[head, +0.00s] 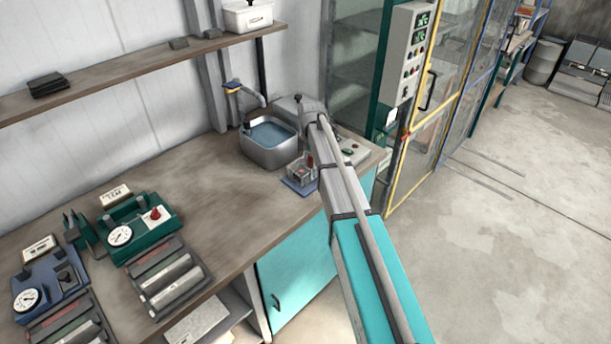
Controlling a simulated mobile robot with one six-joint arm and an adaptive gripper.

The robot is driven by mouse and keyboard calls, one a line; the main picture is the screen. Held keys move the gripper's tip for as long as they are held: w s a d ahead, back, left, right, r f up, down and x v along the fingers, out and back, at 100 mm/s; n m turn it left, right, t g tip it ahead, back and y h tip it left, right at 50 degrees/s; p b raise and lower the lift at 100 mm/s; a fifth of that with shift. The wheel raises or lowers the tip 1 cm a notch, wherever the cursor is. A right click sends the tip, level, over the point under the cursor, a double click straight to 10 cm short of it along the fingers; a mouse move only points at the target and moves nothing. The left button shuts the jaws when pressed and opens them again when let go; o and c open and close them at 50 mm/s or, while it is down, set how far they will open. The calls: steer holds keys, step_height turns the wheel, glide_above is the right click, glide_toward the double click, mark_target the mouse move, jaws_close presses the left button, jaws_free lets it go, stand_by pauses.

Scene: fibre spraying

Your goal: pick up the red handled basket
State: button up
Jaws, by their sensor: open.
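A small wire-like basket (298,173) with a red upright part (310,161) sits on a small blue tray or mat (292,186) near the bench's right end. It is just left of my arm, which may cover part of its right side. My arm reaches from the bottom right up over the bench. Its grey wrist end is above and beyond the basket, beside the sink. My gripper's fingers do not show; the arm seems to hide them.
A water-filled metal sink (270,157) with a tap stands behind the basket. Green (140,228) and blue (48,285) gauge devices and sample trays (170,280) occupy the bench's left. Bare bench (205,190) lies between. A control box (405,55) and yellow-framed cage stand at right.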

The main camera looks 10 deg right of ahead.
stand_by(0.5)
jaws_close()
